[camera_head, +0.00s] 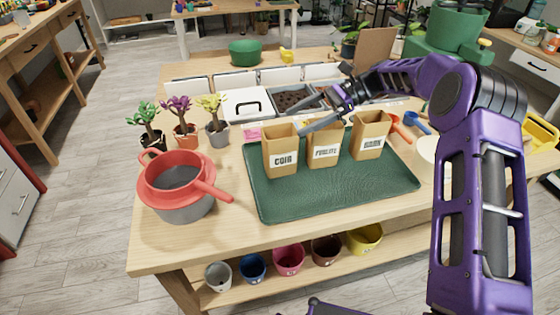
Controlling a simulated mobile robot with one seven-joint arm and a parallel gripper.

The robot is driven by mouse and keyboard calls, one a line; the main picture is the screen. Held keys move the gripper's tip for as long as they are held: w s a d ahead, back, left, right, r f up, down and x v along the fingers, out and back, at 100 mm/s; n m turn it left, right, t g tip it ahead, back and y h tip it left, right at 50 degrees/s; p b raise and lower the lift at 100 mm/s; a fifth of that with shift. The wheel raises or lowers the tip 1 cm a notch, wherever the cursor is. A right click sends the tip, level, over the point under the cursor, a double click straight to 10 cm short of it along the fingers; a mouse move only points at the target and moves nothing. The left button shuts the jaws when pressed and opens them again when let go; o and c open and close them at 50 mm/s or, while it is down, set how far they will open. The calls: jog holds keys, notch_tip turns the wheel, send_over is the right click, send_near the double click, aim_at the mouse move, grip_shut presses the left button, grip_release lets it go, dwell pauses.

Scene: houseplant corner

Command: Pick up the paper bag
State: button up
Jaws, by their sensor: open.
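Three open-topped brown paper bags stand upright in a row on a dark green tray (330,200). The left bag (280,160) reads "COIR", the middle bag (323,158) seems to read "PERLITE", and the right bag (370,140) seems to read "BARK". My gripper (322,121) comes in from the right and is open, with its fingers pointing down and left around the top of the middle bag and towards the left one. I cannot tell whether it touches a bag. Nothing shows held in it.
Bins with lids (290,98) line the back, with a green bowl (244,53) beyond. The tray's front is clear.

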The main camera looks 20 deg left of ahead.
aim_at(280, 133)
jog(key=x, duration=0.3)
jog(key=f+b+x, duration=0.1)
jog(key=x, duration=0.2)
jog(key=shift+s+f, duration=0.1)
grip_shut()
dwell(0.5)
